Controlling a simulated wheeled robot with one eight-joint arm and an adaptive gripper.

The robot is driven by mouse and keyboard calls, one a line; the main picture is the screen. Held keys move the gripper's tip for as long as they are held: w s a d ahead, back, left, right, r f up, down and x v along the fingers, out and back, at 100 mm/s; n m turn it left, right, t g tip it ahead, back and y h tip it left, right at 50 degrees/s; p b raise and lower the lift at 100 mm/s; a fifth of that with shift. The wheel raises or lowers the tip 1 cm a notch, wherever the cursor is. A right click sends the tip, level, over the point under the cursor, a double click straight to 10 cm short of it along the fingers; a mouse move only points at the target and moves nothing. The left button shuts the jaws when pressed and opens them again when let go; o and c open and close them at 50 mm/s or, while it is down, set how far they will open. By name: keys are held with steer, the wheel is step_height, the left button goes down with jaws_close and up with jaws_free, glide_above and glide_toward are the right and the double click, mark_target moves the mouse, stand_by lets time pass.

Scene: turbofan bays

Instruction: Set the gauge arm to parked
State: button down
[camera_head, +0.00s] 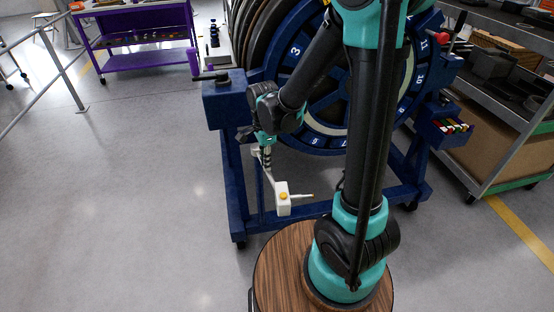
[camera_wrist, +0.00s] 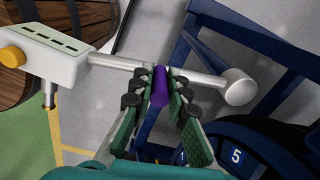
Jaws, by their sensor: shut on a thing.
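The gauge arm shows in the head view as a white box (camera_head: 283,203) with an orange button, a thin probe pointing right and a pale bar running up to the left. In the wrist view the white box (camera_wrist: 55,52) is at upper left. Its silver rod runs right through a purple grip (camera_wrist: 160,86) to a round silver end (camera_wrist: 238,87). My gripper (camera_wrist: 160,88) has its green-padded fingers on both sides of the purple grip and is shut on it. In the head view my gripper (camera_head: 265,155) is small and partly hidden at the bar's upper end.
A blue stand (camera_head: 233,180) carries a numbered fan wheel (camera_head: 290,75), partly hidden by my arm. A grey shelf cart (camera_head: 500,110) stands at right, a purple workbench (camera_head: 145,60) at back left. The floor at left is clear up to a metal railing (camera_head: 62,70).

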steer(key=shift+a, duration=0.4)
stand_by(0.4)
steer(key=c, duration=1.5)
jaws_free()
steer(key=shift+s, duration=0.1)
step_height(320, 180, up, 12)
